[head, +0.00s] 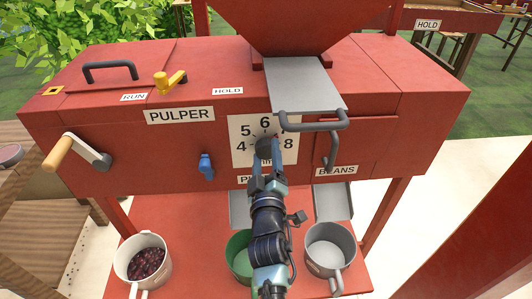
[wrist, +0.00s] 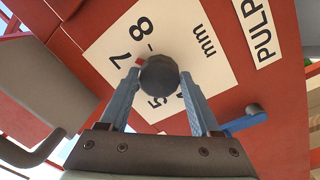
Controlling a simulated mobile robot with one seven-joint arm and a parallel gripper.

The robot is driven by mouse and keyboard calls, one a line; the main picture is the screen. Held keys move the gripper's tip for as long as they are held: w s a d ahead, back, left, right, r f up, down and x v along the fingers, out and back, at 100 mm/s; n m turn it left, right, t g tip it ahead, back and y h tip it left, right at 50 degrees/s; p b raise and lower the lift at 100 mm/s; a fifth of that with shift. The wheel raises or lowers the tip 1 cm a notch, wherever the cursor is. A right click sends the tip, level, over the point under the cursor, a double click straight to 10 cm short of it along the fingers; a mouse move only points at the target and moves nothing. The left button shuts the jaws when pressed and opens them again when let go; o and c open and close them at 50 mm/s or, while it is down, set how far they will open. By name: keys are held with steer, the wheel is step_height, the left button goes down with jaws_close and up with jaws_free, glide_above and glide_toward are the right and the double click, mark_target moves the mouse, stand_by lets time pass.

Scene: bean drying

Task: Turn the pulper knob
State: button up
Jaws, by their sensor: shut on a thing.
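The pulper knob (head: 264,146) is a dark round knob on a white dial plate (head: 238,124) on the front of the red pulper (head: 120,170). The dial carries numbers and "mm". In the wrist view the knob (wrist: 160,74) sits between the two finger tips. My gripper (head: 267,158) is shut on the knob, one finger on each side. In the wrist view my gripper (wrist: 160,88) reaches the dial, and a small red mark shows at the knob's edge near the 7. The fingers hide part of the dial.
A grey handle (head: 315,122) juts out just right above the dial. A blue lever (head: 206,166) is to its left, and a wooden-handled crank (head: 75,152) farther left. Below stand a pot of dark red cherries (head: 127,270), a green pot (head: 236,243) and a grey pot (head: 318,252).

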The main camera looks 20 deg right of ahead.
steer(key=shift+n, duration=0.6)
steer(key=o, duration=1.4)
steer(key=shift+b+v, duration=0.6)
steer(key=shift+v, duration=5.85)
steer(key=shift+d+f, duration=0.1)
